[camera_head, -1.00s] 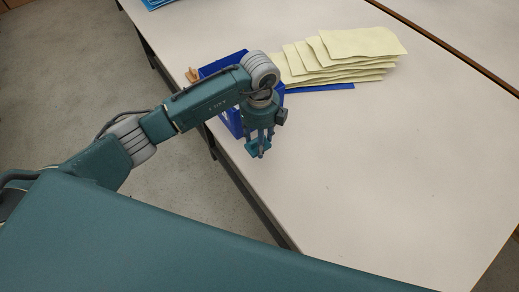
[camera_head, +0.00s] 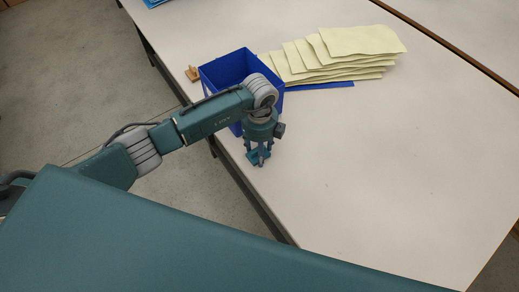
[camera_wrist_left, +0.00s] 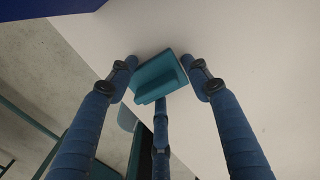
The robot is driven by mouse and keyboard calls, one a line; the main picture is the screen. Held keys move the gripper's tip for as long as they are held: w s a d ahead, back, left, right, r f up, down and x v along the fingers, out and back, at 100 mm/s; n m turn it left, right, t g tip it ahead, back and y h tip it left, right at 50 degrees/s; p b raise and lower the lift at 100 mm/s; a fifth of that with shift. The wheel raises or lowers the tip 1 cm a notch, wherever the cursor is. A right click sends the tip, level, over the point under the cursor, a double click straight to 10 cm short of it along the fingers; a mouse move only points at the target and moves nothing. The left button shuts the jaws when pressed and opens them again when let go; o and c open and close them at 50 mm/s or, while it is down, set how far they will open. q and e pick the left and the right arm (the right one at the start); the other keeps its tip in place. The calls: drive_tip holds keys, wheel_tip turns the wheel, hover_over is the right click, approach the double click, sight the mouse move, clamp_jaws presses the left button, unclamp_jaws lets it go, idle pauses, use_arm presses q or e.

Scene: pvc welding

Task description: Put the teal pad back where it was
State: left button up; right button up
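My left gripper (camera_head: 260,160) points down just in front of the blue bin, near the table's left edge. The small teal pad (camera_head: 252,157) is at its fingertips. In the left wrist view the pad (camera_wrist_left: 157,75) lies between the three fingers of the gripper (camera_wrist_left: 159,75), two at its sides and one at its near edge. The fingers appear shut on it. Whether the pad touches the table cannot be made out. My right gripper is not in view.
The open blue bin (camera_head: 211,72) stands at the table's left edge, partly behind my arm. A small wooden piece (camera_head: 192,74) is left of the bin. The table's (camera_head: 400,160) right side is clear.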

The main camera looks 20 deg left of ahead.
use_arm(q)
drive_tip(key=shift+o, duration=0.9)
drive_tip(key=shift+r, duration=0.3)
wheel_tip(320, 180, up, 10)
drive_tip(key=shift+r+b, duration=0.25)
drive_tip(key=shift+b, duration=0.4)
drive_tip(key=shift+r, duration=0.65)
